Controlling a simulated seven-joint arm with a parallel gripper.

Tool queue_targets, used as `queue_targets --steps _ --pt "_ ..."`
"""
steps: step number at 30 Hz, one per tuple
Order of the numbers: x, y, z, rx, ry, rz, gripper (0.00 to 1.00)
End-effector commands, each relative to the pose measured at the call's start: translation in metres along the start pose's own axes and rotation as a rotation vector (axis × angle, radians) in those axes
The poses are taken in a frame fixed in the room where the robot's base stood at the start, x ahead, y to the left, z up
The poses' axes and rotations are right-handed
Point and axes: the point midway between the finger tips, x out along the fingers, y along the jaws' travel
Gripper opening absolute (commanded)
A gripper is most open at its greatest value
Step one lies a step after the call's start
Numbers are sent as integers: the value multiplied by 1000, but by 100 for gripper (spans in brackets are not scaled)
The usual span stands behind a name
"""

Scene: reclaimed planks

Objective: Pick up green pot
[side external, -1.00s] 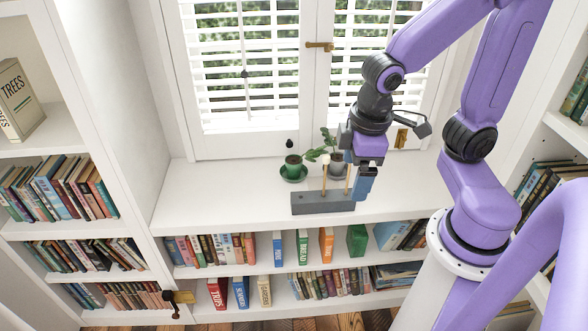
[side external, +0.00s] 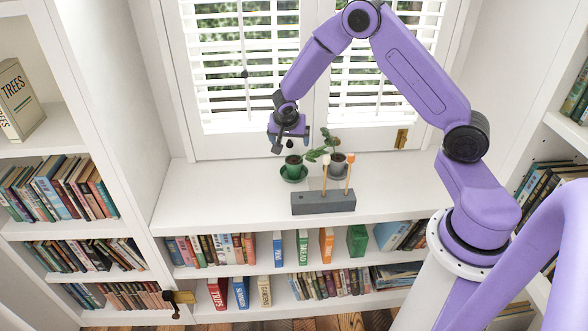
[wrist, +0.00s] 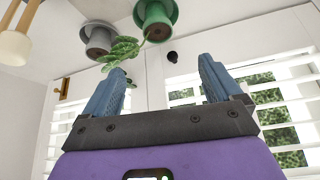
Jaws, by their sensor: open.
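The green pot (side external: 293,168) stands upright on a green saucer on the white ledge, with dark contents in its top. It also shows at the top edge of the wrist view (wrist: 157,14), partly cut off, with a leafy stem in front of it. My gripper (side external: 291,138) is above the green pot in the side view, apart from it. In the wrist view my gripper (wrist: 160,78) has its two blue fingers spread wide with nothing between them.
A grey pot (side external: 338,170) with a leafy plant stands right of the green pot, its leaves leaning toward it. Shuttered windows (side external: 248,70) rise behind. The ledge's left part is clear.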

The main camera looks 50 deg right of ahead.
Motion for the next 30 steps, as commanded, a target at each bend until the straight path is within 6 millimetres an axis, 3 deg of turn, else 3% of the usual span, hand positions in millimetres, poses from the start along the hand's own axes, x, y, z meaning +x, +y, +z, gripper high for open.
queue_targets --steps 21,30 --pt "107 2 0 9 0 4 92" --pt "126 1 1 8 0 2 92"
